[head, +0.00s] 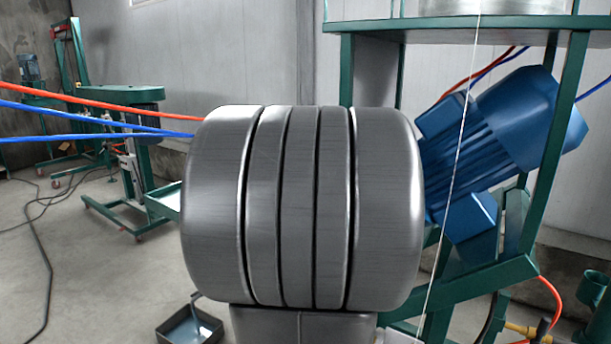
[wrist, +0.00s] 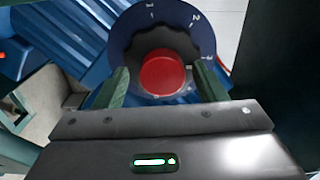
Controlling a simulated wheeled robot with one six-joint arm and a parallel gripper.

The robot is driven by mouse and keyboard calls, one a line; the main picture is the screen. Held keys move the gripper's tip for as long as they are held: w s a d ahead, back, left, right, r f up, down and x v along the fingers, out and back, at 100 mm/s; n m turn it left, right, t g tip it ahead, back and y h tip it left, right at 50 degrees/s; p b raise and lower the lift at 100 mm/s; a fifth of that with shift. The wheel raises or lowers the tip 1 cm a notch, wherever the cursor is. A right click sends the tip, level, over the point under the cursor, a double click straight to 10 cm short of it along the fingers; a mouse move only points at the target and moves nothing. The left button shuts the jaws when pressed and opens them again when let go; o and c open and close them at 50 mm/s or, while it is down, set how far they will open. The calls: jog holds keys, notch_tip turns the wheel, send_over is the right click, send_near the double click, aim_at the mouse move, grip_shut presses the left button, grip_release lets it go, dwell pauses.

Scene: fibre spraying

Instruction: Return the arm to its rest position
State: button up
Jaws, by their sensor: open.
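My gripper (wrist: 162,68) shows in the wrist view with its two dark green fingers apart. Between and beyond the fingers is a round dial with a black scalloped knob and a red centre (wrist: 162,73). White numerals are marked on the blue dial plate (wrist: 140,22). The fingers lie on either side of the knob in the picture; I cannot tell whether they touch it. Nothing else shows between them. In the head view the gripper is not visible and the middle of the picture is blocked.
A blue finned motor (head: 515,120) is mounted at a tilt on a green frame (head: 560,150) at right. Orange (head: 100,99) and blue hoses cross at left. A dark open tray (head: 190,330) lies on the floor.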

jog(key=n+p, duration=0.6)
jog(key=n, duration=1.2)
jog(key=shift+s+p, duration=0.2)
jog(key=shift+p, duration=0.2)
jog(key=shift+a, duration=0.1)
